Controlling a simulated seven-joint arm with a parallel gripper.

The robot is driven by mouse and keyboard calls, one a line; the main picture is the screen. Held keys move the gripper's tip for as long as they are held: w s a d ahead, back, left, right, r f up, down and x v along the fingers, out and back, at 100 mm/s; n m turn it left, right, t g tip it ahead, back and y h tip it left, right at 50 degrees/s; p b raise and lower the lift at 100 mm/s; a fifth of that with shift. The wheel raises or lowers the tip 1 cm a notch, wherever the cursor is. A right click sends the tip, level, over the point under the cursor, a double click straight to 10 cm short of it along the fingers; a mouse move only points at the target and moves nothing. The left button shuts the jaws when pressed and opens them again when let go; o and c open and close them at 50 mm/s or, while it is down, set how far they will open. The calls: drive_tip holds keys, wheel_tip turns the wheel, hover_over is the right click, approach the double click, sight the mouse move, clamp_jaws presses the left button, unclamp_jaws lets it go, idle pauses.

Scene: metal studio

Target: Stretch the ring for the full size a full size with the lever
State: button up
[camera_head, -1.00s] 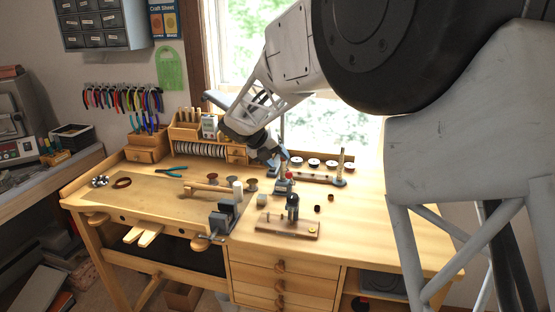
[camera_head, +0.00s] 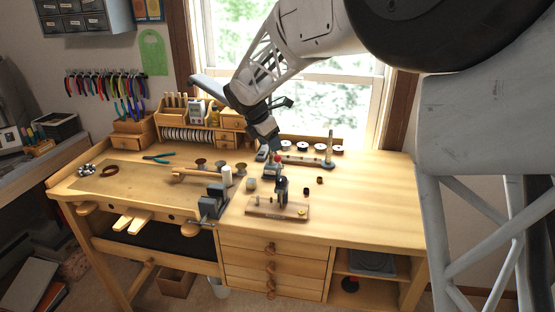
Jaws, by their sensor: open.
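A small blue-grey tool with a red knob (camera_head: 277,158) stands towards the back of the workbench; it may be the stretcher with its lever. A dark upright device (camera_head: 281,187) stands on a wooden base (camera_head: 262,209) nearer the front. A small gold, ring-like piece (camera_head: 302,211) lies on that base's right end; I cannot tell if it is the ring. My gripper (camera_head: 268,142) points down, open, just above and behind the red knob. Its fingertips are small and partly merge with the tool, so contact cannot be told. I see nothing held in it.
A rack of discs with a tall post (camera_head: 329,148) stands at the back right. Two small dark pieces (camera_head: 306,191) lie nearby. The bench's right side (camera_head: 375,200) is clear.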

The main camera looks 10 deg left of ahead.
sight(277, 156)
drive_tip(key=shift+d, duration=0.1)
idle(0.4)
drive_tip(key=shift+x, duration=3.8)
clamp_jaws()
